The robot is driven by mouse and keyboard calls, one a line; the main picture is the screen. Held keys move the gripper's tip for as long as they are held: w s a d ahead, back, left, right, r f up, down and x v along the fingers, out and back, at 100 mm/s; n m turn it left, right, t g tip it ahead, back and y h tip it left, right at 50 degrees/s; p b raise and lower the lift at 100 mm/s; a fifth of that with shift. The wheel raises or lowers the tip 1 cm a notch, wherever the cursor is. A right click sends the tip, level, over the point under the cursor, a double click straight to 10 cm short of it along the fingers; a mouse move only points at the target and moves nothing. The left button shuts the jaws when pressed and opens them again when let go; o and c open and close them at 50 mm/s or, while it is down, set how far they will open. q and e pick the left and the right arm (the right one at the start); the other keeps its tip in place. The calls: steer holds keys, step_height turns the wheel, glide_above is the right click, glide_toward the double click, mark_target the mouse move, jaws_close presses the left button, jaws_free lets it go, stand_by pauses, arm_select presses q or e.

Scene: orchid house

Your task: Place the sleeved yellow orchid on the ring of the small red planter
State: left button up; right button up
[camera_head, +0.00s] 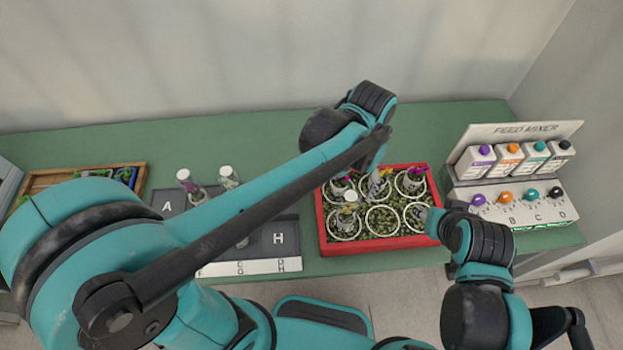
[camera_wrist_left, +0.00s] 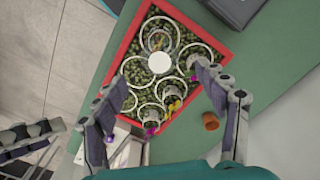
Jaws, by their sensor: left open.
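The red planter (camera_head: 432,240) stands on the green bench and holds several white rings in two rows; it also fills the middle of the left wrist view (camera_wrist_left: 127,50). A clear-sleeved orchid with yellow petals and a white top (camera_head: 350,197) stands in the front-left ring; its round white top shows in the wrist view (camera_wrist_left: 158,63). Another yellow flower (camera_wrist_left: 172,103) is in the back middle ring. The front middle ring (camera_head: 382,219) looks empty. My left gripper (camera_wrist_left: 168,100) is open above the planter, its fingers apart and empty.
A dark lettered tray (camera_head: 278,238) with sleeved plants stands left of the planter. The feed mixer (camera_head: 510,205) with bottles is at the right. A wooden crate (camera_head: 140,178) is at the far left. A small brown cup (camera_wrist_left: 210,121) stands beside the planter.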

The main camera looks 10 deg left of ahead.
arm_select(q)
steer(key=s+a+r+n+t, duration=0.1)
steer(key=s+a+n+t, duration=0.1)
steer(key=a, duration=0.7)
steer(key=s+a+r+n+t, duration=0.1)
steer(key=s+a+n+t, duration=0.2)
steer(key=a, duration=0.6)
steer(key=shift+t, duration=1.1)
steer(key=shift+d, duration=0.1)
